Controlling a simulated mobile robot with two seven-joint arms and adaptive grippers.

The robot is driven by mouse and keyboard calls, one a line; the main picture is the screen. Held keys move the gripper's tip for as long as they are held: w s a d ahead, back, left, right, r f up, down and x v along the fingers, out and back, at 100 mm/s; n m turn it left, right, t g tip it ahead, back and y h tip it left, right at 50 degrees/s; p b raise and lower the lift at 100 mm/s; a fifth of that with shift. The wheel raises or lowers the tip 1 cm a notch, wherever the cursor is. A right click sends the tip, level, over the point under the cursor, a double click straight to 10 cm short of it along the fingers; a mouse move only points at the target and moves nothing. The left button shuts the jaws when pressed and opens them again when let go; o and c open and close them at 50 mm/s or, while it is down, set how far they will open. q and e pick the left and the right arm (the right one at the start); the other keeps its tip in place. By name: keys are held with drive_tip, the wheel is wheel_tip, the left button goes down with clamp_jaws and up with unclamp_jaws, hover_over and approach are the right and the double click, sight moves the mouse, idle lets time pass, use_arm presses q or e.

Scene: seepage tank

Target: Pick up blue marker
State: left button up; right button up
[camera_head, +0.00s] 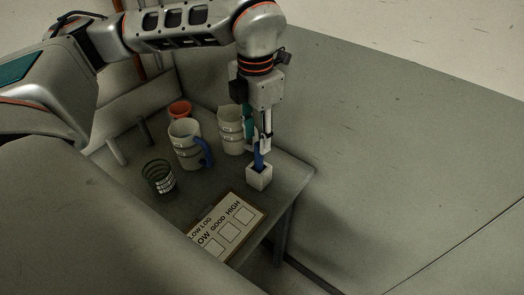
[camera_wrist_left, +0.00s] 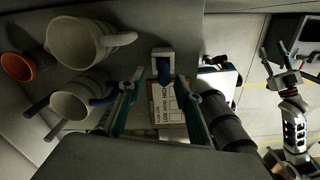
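The blue marker (camera_head: 259,160) stands upright in a small white square holder (camera_head: 260,180) near the table's front corner. In the left wrist view the marker (camera_wrist_left: 163,70) points toward the camera, and its holder (camera_wrist_left: 162,52) lies between the fingers. My left gripper (camera_head: 262,143) is above the holder, pointing down, with its fingers around the marker's upper end. In the left wrist view its fingers (camera_wrist_left: 158,85) are spread, with a gap on both sides of the marker. My right gripper (camera_wrist_left: 288,72) appears far off at the right of that view, its fingers apart and empty.
A measuring jug with a blue handle (camera_head: 186,146), a second jug (camera_head: 230,130) and an orange cup (camera_head: 180,112) stand behind left on the table (camera_head: 215,172). Open floor lies right.

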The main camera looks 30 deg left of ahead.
sight(259, 158)
use_arm(q)
drive_tip(key=f, duration=0.2)
drive_tip(key=shift+s+d+f, duration=0.1)
drive_tip(key=shift+s+f, duration=0.15)
drive_tip(key=shift+f, duration=0.05)
drive_tip(key=f, duration=0.4)
drive_tip(key=shift+w+d+f+p, duration=0.1)
drive_tip(key=shift+d+f+p, duration=0.1)
drive_tip(key=shift+f+p, duration=0.2)
drive_tip(key=shift+c, duration=0.3)
clamp_jaws()
